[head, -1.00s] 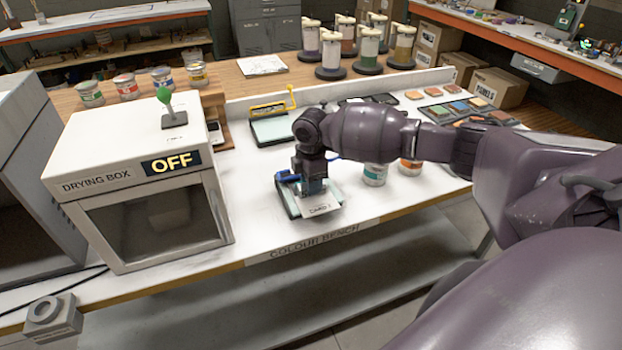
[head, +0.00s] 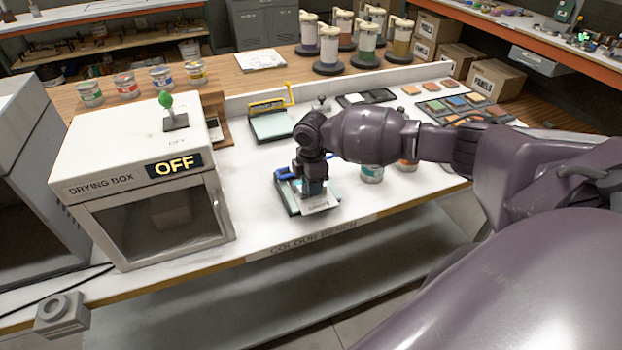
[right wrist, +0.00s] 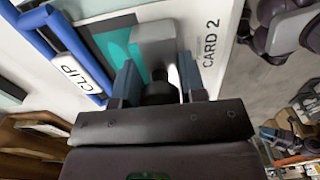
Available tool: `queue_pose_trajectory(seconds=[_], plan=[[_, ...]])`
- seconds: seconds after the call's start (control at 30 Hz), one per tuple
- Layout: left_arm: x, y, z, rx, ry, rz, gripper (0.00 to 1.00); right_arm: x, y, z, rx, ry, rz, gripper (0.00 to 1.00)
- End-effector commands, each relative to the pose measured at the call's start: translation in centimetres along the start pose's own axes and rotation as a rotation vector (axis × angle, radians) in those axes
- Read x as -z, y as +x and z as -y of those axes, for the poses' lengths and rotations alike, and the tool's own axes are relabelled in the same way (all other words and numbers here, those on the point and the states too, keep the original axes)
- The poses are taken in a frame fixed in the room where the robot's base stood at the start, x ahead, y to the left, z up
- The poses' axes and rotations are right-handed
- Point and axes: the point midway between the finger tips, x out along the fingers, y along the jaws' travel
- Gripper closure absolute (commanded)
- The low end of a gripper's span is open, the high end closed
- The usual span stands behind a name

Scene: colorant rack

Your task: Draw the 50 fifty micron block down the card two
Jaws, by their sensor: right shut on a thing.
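My right gripper (head: 312,192) is shut on a grey block, the drawdown block (right wrist: 153,40), low over card two in the head view. In the right wrist view the block sits on the card (right wrist: 213,22), which is printed CARD 2 at its near end. A teal film (right wrist: 120,48) shows on the card between the block and the blue clip (right wrist: 42,38), crossing a black band. The clip also shows in the head view (head: 283,175), at the card's far end. The block's micron marking cannot be read. My left gripper is not in view.
The drying box (head: 150,190), marked OFF, stands to the left. A second pad with a yellow-handled frame (head: 268,122) lies behind the card. Paint tins (head: 371,173) stand right of my gripper. The bench's front edge (head: 330,233) is close to the card.

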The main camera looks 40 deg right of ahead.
Motion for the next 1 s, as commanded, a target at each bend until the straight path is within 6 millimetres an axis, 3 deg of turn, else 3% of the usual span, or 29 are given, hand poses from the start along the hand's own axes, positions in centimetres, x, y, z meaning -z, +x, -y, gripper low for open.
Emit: queue_pose_trajectory(seconds=[1.0], plan=[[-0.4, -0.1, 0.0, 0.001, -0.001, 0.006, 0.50, -0.1, -0.1, 2.4, 0.003, 0.000, 0.000, 1.00]])
